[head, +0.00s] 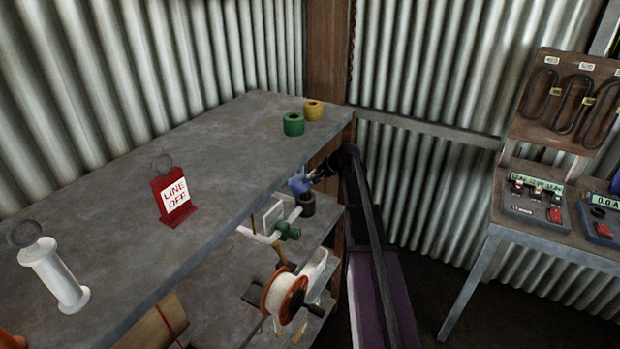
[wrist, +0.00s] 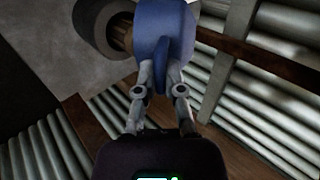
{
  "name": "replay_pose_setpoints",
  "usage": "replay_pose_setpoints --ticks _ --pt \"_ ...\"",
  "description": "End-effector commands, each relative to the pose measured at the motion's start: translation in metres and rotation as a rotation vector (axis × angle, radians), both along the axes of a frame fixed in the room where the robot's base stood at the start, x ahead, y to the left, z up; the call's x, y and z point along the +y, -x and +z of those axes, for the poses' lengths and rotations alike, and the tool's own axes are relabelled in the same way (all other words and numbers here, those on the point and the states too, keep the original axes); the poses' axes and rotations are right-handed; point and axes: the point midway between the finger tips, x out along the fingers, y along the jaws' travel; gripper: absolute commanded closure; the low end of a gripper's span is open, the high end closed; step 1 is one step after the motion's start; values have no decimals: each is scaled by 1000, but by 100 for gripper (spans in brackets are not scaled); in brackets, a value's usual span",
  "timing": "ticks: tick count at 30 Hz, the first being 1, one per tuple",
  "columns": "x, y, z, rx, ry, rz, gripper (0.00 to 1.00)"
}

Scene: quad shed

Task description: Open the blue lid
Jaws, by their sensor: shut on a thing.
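The blue lid (head: 299,184) shows small in the head view, at the bench's right end above a dark round-mouthed pipe or cup (head: 307,203). In the wrist view the blue lid (wrist: 163,35) is large, at the top middle. My gripper (wrist: 160,85) has its two fingers closed on a thin blue tab of the lid. The lid is tilted up, and the round grey opening (wrist: 103,22) with a brownish inside shows beside it on the left. In the head view my gripper (head: 312,180) reaches the lid from the right; its fingertips are too small to make out.
Green (head: 293,124) and yellow (head: 313,110) rolls stand on the bench top (head: 235,150) near the arm. A red LINE OFF sign (head: 172,197) stands further left. A green valve (head: 288,231) and an orange-rimmed reel (head: 285,295) sit below the lid. A wooden post (head: 328,50) rises behind.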

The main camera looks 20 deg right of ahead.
Motion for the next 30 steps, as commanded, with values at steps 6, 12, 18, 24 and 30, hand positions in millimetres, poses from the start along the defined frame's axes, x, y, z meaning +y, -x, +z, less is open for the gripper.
replay_pose_setpoints --ticks 6,12,18,24,30 --pt "2 -5 9 5 -4 -1 100" --pt "6 -15 17 4 -4 -6 100" --pt "9 -22 20 3 -3 -9 100" --pt "11 -24 21 2 -3 -11 100" --pt "10 -24 21 1 -3 -13 100"
